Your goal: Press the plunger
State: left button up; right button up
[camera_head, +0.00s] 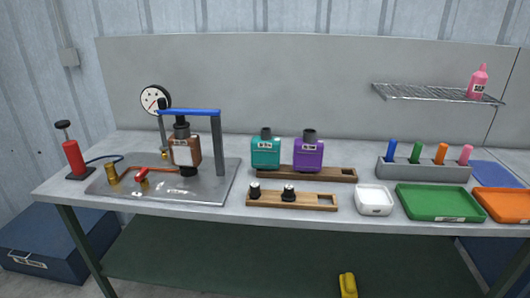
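A red hand pump (72,157) stands upright at the left end of the workbench. Its plunger has a black handle (64,125) that sits raised above the red body. A dark blue hose (103,159) runs from the pump towards a brass fitting (112,175) on the metal plate. A brown muffler (185,150) is held upright in a fixture under a blue crossbar (190,111). A round dial gauge (154,98) stands behind it. Neither of my grippers is in view.
A red-handled valve (142,176) lies on the metal plate (215,185). Teal (265,152) and purple (308,153) mufflers stand in a wooden rack. Black plugs sit in a wooden holder (315,202). A white tray (374,200) and green tray (438,202) are at the right.

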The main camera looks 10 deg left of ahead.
aim_at(64, 124)
jog(key=u, duration=1.45)
